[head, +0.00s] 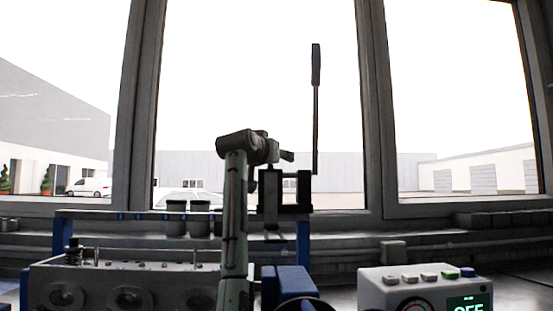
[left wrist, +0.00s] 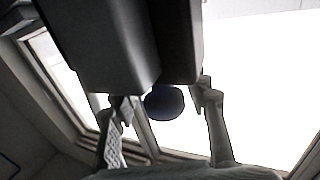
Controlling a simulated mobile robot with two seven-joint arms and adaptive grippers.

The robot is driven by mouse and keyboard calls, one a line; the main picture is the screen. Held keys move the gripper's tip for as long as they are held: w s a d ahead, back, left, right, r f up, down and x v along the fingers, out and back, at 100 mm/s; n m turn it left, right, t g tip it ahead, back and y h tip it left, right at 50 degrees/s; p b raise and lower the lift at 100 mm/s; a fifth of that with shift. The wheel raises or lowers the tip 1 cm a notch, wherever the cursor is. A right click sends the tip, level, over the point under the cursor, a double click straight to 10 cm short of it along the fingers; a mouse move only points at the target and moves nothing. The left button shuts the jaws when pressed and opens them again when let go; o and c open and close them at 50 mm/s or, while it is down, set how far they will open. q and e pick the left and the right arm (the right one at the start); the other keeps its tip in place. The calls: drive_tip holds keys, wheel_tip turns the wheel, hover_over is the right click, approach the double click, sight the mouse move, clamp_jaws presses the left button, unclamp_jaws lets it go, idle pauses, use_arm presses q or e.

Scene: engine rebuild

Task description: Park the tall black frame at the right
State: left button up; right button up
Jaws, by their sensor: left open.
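A black frame (head: 271,190) stands upright near the middle of the head view, in front of the window. A tall thin rod with a dark grip rises at its right side. My left arm comes up from the bottom centre and bends over at the top; its gripper (head: 272,165) is by the frame's top, partly hidden. In the left wrist view the gripper (left wrist: 164,112) has its fingers apart, with a round dark blue thing (left wrist: 163,102) seen between them. I cannot tell whether they touch it. Large dark blocks (left wrist: 100,40) fill the top there. My right gripper is not in view.
A grey box with round openings (head: 130,275) sits at lower left, and a white control box (head: 425,287) with buttons and a green display at lower right. Dark jars (head: 200,220) stand behind. A blue block (head: 288,284) is at bottom centre. Bench shows bare at far right.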

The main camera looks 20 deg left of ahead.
use_arm(q)
drive_tip(key=s+d, duration=0.1)
drive_tip(key=s, duration=1.1)
drive_tip(key=shift+d, duration=0.2)
